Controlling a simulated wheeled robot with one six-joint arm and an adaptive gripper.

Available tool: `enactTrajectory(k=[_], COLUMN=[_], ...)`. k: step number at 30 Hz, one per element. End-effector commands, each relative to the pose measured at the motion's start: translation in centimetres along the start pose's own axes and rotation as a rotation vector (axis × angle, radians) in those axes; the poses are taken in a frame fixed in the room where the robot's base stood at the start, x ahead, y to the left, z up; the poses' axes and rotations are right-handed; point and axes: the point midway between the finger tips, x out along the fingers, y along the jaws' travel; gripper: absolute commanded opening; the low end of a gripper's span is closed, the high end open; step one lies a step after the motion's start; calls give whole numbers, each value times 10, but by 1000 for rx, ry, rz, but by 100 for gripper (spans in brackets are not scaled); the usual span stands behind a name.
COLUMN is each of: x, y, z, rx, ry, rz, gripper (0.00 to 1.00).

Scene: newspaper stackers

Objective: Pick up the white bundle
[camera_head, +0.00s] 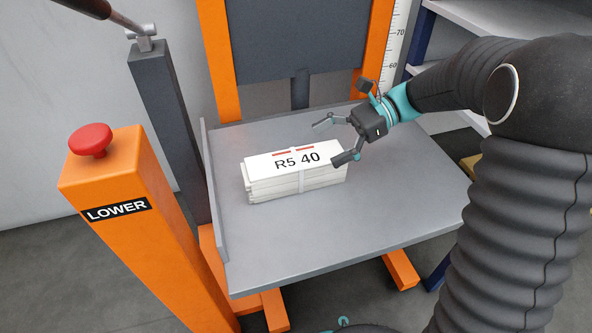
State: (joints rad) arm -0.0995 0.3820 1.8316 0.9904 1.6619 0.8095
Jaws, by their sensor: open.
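The white bundle (272,183) is a stack of folded white sheets with a strap around it and a top sheet reading "R5 40" with small red marks. It lies flat on the grey platform (300,243) of an orange-framed lift. My gripper (329,142) is at the right end of the bundle, its fingers spread and pointing left. One finger is near the bundle's front right corner, the other towards its back edge. Nothing is between the fingers that I can make out as held. Whether a finger touches the bundle is not clear.
An orange post (120,220) with a red button (90,139) and a "LOWER" label stands at left. A grey post (165,110) with a lever rises behind it. A raised side plate edges the platform's left. A grey back panel (297,40) stands behind; shelves (490,20) are at right.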

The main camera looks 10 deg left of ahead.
Motion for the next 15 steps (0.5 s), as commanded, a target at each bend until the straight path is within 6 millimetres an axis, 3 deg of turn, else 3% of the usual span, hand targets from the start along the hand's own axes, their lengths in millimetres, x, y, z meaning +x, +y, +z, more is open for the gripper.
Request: enactTrajectory(k=[10, 15], x=[43, 50], y=[0, 0], z=[1, 2], rx=[0, 0], ry=[0, 0], rz=[4, 1], gripper=[100, 100])
